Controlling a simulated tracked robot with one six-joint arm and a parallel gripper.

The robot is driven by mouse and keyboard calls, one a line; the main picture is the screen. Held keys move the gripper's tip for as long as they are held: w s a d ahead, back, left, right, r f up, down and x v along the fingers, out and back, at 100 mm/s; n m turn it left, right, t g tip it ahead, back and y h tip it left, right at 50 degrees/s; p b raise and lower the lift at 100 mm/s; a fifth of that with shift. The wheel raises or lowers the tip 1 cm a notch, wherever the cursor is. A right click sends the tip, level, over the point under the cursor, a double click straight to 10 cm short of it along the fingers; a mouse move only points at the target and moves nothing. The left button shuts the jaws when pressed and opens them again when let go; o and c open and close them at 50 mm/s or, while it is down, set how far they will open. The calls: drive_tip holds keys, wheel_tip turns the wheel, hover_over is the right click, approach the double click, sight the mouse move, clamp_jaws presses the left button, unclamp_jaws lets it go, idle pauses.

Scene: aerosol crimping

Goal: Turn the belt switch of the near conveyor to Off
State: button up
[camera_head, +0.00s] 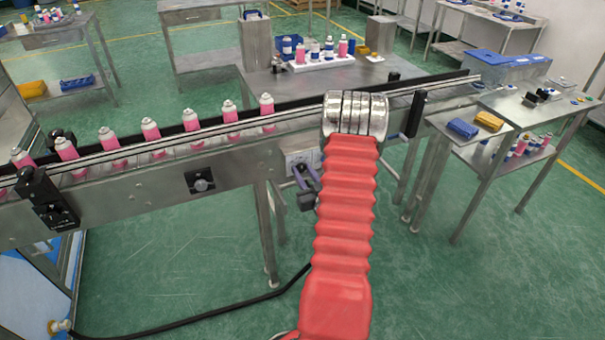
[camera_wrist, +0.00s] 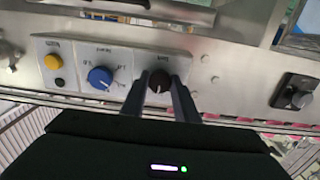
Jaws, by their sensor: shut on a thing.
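The near conveyor (camera_head: 150,185) runs across the head view, with a grey control panel (camera_head: 300,161) on its side, partly hidden by my red-sleeved arm. In the wrist view the panel (camera_wrist: 122,58) shows a yellow button, a small black button, a blue knob (camera_wrist: 100,77) and a dark knob (camera_wrist: 158,80). My gripper (camera_wrist: 160,86) is shut on the dark knob, with one finger on each side. The blue knob is to the left, apart from the fingers. The panel lettering is too small to read, so I cannot tell which knob is the belt switch or its setting.
Pink cans (camera_head: 150,130) stand in a row on the belt. Another dark knob plate (camera_wrist: 296,92) is on the conveyor side to the right in the wrist view. A side table (camera_head: 480,130) stands at the right. A black cable (camera_head: 190,322) lies on the floor.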

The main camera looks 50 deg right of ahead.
drive_tip(key=shift+w+a+n, duration=0.1)
drive_tip(key=shift+w+n, duration=0.05)
drive_tip(key=shift+n, duration=0.35)
drive_tip(key=n, duration=0.9)
idle(0.4)
drive_tip(key=shift+a, duration=0.1)
drive_tip(key=o, duration=1.1)
drive_tip(key=shift+c, duration=0.2)
